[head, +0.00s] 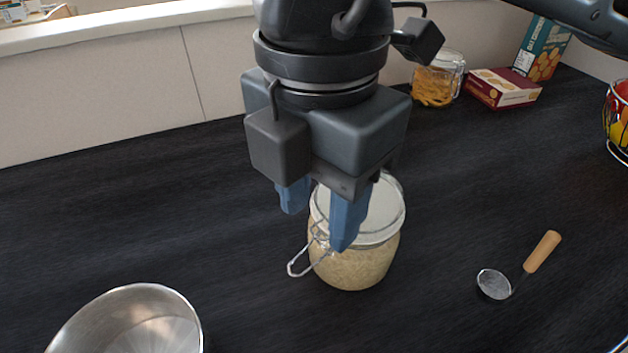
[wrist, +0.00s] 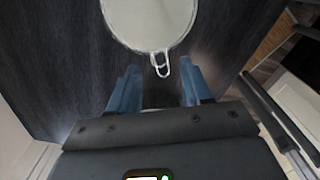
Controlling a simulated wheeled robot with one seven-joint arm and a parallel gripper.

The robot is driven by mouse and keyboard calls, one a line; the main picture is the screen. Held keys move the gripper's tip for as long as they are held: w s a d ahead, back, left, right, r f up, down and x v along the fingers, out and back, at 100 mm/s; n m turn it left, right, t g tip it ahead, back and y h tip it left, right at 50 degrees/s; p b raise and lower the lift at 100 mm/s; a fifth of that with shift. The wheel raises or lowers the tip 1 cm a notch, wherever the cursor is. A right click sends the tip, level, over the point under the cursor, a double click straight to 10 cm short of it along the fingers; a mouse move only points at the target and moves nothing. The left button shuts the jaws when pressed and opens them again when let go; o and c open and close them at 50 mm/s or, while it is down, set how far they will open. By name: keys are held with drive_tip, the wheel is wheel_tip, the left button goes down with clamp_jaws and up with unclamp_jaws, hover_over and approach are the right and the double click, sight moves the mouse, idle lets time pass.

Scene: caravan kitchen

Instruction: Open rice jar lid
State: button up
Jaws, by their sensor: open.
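The rice jar (head: 358,268) is a squat glass jar of pale grains standing upright on the dark counter. Its whitish round lid (head: 385,212) sits on top; it also shows in the wrist view (wrist: 150,20). A wire clasp (head: 303,262) sticks out from the jar's front left in the head view; in the wrist view the clasp (wrist: 161,66) points toward my fingers. My gripper (head: 320,220) is open with blue fingers, just in front of and above the clasp side, hiding part of the lid.
A metal bowl (head: 130,310) stands at the front left. A small scoop with a wooden handle (head: 541,252) lies to the right. A pasta jar (head: 437,80), a red box (head: 502,88) and a teal box (head: 540,48) stand at the back right. A wire fruit basket (head: 617,120) is at the right edge. The left counter is clear.

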drive_tip(key=shift+f, duration=0.75)
drive_tip(key=shift+c, duration=0.5)
clamp_jaws()
